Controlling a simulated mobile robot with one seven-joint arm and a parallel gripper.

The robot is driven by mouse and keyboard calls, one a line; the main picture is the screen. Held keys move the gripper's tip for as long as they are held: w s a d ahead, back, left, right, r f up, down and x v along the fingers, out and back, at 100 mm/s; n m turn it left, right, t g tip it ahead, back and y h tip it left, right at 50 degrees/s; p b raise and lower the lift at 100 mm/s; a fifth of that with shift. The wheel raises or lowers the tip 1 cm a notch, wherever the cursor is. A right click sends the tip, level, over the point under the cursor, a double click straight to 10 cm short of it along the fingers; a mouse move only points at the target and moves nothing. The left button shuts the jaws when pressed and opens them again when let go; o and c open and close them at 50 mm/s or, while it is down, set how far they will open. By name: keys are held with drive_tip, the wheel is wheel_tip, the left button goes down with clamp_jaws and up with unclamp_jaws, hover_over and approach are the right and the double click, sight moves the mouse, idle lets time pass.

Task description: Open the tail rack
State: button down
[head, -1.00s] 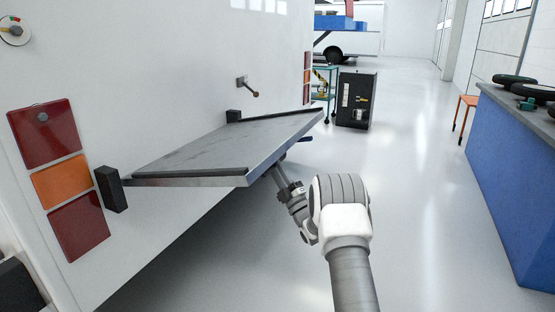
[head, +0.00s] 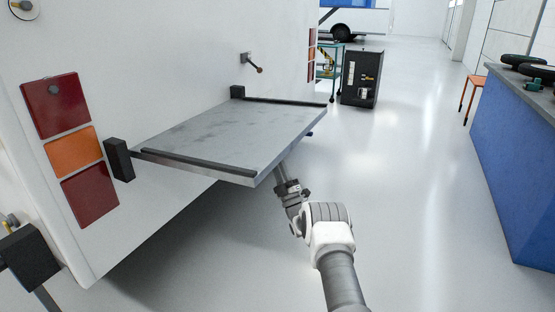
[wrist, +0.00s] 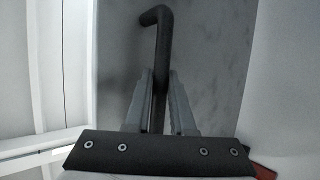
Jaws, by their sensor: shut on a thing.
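The tail rack (head: 232,138) is a grey flat panel with dark side rails, hinged on the white rear wall of the motorhome. It stands out from the wall, close to level. My gripper (wrist: 158,100) is shut on a dark bent bar, the rack's handle (wrist: 158,28), in the wrist view. In the head view my arm reaches up to the rack's outer edge from below, and the fingertips are hidden under the panel. The black hinge blocks (head: 119,159) sit at the wall on either side.
A small latch (head: 252,63) sticks out of the wall above the rack. A blue workbench (head: 510,150) stands at the right. A black cabinet (head: 361,79) and a green cart stand behind. The floor (head: 408,190) between is clear.

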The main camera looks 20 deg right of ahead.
drive_tip(key=shift+w+a, duration=0.1)
drive_tip(key=shift+a, duration=0.3)
drive_tip(key=c, duration=0.8)
unclamp_jaws()
drive_tip(key=shift+w, duration=0.1)
drive_tip(key=shift+o, duration=0.2)
drive_tip(key=shift+d+f, duration=0.1)
drive_tip(key=shift+s+d+f, duration=0.1)
drive_tip(key=shift+s+f, duration=0.05)
drive_tip(key=shift+s, duration=0.1)
drive_tip(key=p+v, duration=0.5)
drive_tip(key=v, duration=1.2)
